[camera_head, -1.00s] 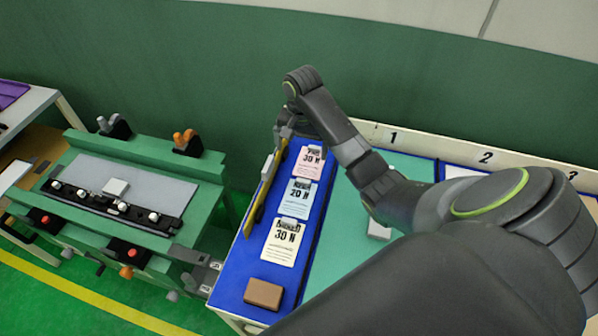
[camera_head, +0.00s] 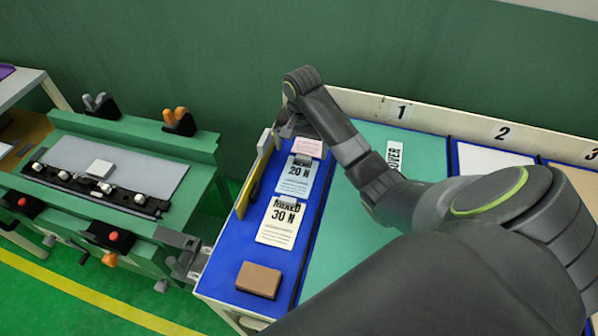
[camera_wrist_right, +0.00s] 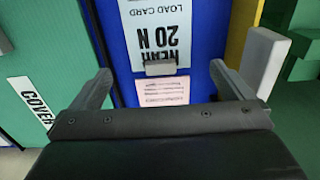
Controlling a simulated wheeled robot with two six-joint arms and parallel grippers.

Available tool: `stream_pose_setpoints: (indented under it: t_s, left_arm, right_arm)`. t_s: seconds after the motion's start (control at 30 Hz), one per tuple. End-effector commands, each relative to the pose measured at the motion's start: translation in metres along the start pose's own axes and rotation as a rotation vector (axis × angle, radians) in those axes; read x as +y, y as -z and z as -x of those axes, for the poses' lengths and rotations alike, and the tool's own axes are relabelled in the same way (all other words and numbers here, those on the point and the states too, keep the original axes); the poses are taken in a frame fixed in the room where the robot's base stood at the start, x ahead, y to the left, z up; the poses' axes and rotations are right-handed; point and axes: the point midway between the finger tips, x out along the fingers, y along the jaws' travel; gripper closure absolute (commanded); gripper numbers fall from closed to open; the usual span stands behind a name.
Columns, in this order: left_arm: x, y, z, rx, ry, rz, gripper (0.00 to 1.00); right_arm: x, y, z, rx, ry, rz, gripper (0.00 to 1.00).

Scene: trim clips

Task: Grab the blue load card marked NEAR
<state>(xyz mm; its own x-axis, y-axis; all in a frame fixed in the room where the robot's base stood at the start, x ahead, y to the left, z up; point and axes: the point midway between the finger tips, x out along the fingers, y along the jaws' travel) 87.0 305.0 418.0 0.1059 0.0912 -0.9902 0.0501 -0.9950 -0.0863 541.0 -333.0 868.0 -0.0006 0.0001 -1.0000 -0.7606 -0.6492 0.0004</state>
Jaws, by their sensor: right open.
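The pale blue load card marked NEAR 20 N (camera_head: 298,180) lies on a blue strip, between a pink card (camera_head: 307,147) and a cream card marked MIXED 30 N (camera_head: 279,222). In the right wrist view the NEAR card (camera_wrist_right: 157,30) appears upside down, with a small clip (camera_wrist_right: 167,69) at its edge. My right gripper (camera_head: 283,131) is open and empty at the far end of the card row. In the wrist view its fingertips (camera_wrist_right: 160,72) stand apart, with the clip edge of the NEAR card between them and the pink card nearer the palm. My left gripper does not show.
A yellow piece (camera_head: 254,185) and a white block (camera_head: 265,142) stand along the strip's left edge. A brown block (camera_head: 258,280) lies at its near end. A green panel marked COVER (camera_head: 394,158) lies right. A green bench (camera_head: 200,205) with clamps stands left.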

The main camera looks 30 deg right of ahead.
Motion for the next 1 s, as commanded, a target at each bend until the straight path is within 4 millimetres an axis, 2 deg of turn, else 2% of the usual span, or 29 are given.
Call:
stream_pose_setpoints:
  t_s: [0.03, 0.17, 0.43, 0.73, 0.77, 1.0]
  left_arm:
    - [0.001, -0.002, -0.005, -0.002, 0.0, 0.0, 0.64]
    - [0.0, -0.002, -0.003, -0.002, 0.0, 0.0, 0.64]
    - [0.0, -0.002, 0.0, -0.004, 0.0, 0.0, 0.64]
    - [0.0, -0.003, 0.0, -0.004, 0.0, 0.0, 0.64]
    - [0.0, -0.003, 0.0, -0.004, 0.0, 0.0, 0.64]
    - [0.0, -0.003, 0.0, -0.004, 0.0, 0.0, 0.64]
  right_arm:
    - [0.0, 0.0, -0.005, 0.0, 0.0, 0.0, 0.0]
    - [0.001, -0.002, -0.012, -0.003, -0.002, 0.0, 0.0]
    - [0.001, -0.005, -0.05, -0.003, -0.002, 0.0, 0.0]
    - [0.001, -0.004, -0.056, 0.001, 0.0, 0.001, 0.0]
    - [0.001, -0.004, -0.056, 0.001, 0.0, 0.001, 0.01]
    - [0.001, -0.004, -0.056, 0.001, 0.0, 0.001, 0.33]
